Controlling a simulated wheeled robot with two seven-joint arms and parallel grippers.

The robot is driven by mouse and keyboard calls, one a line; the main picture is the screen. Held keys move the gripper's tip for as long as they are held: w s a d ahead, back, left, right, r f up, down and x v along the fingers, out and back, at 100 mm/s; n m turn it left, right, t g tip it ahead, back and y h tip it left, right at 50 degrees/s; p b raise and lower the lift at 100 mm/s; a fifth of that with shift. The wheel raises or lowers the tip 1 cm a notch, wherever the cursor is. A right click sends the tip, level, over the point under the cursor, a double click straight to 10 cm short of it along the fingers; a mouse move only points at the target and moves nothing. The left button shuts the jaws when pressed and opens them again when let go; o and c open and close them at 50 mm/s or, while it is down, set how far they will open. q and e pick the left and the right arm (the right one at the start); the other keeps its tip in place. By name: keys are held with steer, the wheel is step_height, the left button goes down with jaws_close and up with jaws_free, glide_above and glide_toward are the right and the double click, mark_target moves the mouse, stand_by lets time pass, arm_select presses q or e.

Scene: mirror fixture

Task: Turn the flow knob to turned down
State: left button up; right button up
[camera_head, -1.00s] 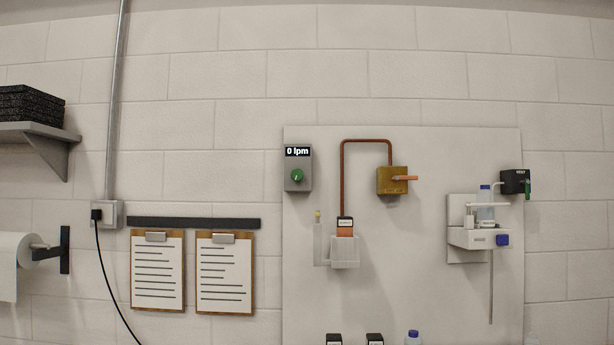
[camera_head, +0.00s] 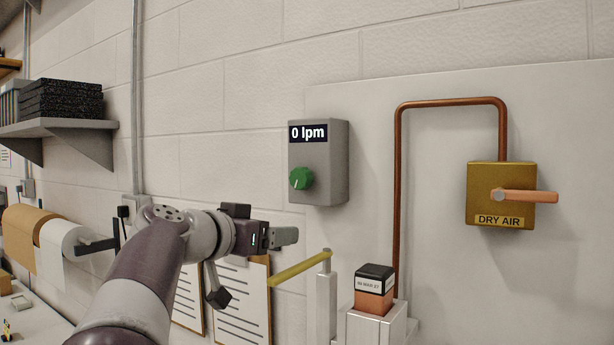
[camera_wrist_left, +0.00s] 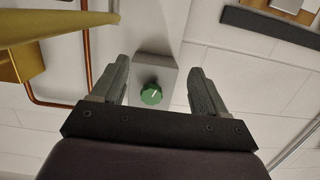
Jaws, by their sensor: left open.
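The flow knob (camera_head: 301,178) is a green round knob with a white pointer line, on the front of a grey box (camera_head: 333,160) on the wall panel. The box's display reads "0 lpm". My left gripper (camera_head: 290,236) is below the knob in the head view, apart from it. In the left wrist view, the left gripper (camera_wrist_left: 162,88) is open and empty, and the knob (camera_wrist_left: 151,93) shows between its two fingers, farther off. My right gripper is not in view.
A copper pipe (camera_head: 397,200) runs to a brass "DRY AIR" valve (camera_head: 500,195) with an orange handle on the right. A yellow bar (camera_head: 300,268) and a black-topped orange block (camera_head: 374,288) are below. Clipboards (camera_head: 240,300) hang behind my left arm.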

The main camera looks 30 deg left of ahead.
arm_select(q)
steer(key=m+t, duration=0.1)
glide_toward(298, 178)
step_height(298, 178, down, 3)
step_height(298, 178, up, 3)
steer(key=s+m+t+p, duration=0.1)
steer(key=s+p, duration=0.1)
steer(key=w+p, duration=0.2)
steer(key=w, duration=0.2)
steer(key=w+p, duration=0.2)
steer(key=w, duration=0.1)
steer(key=w+d+p, duration=0.1)
steer(key=w+p, duration=0.1)
steer(key=w, duration=0.2)
steer(key=shift+w+f+p, duration=0.25)
steer(key=shift+w+p, duration=0.05)
steer(key=shift+p, duration=0.05)
steer(key=shift+a, duration=0.1)
steer(key=shift+s+a+f, duration=0.15)
steer(key=shift+a, duration=0.1)
steer(key=shift+d, duration=0.15)
steer(key=c, duration=0.4)
steer(key=shift+w, duration=0.2)
steer(key=c, duration=0.7)
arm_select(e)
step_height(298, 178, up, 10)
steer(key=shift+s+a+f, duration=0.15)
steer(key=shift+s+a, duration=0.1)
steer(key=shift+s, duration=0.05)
